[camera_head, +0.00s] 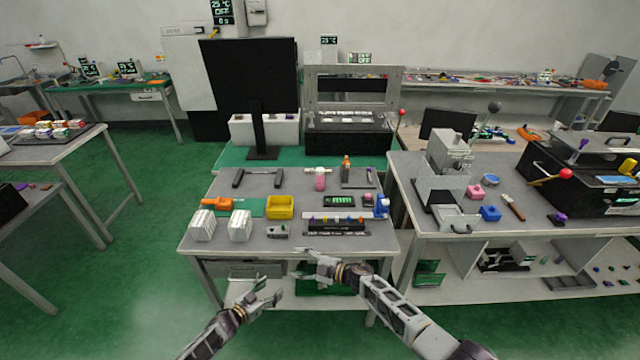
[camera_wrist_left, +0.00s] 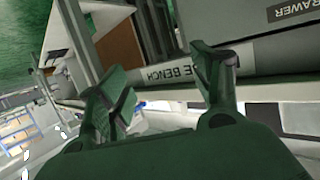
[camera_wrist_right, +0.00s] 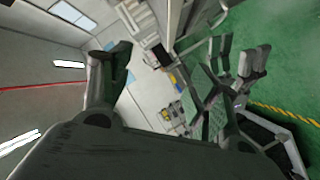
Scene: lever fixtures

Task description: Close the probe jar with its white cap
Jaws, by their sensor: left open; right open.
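A small pink jar (camera_head: 320,183) stands upright toward the back middle of the grey bench in the head view. A whitish piece (camera_head: 315,170) lies at or just behind its top; I cannot tell if this is the white cap or if it touches the jar. My left gripper (camera_head: 268,293) is open and empty, low in front of the bench. My right gripper (camera_head: 304,263) is open and empty near the bench's front edge, well short of the jar. Both wrist views show spread fingers with nothing between them; I cannot make out the jar or cap there.
The grey bench (camera_head: 225,187) also holds a yellow bin (camera_head: 280,207), white boxes (camera_head: 202,225), an orange tool (camera_head: 216,203), a dark rack (camera_head: 337,227) and a blue device (camera_head: 381,206). A monitor (camera_head: 250,75) stands behind. Another bench (camera_head: 420,222) adjoins at right.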

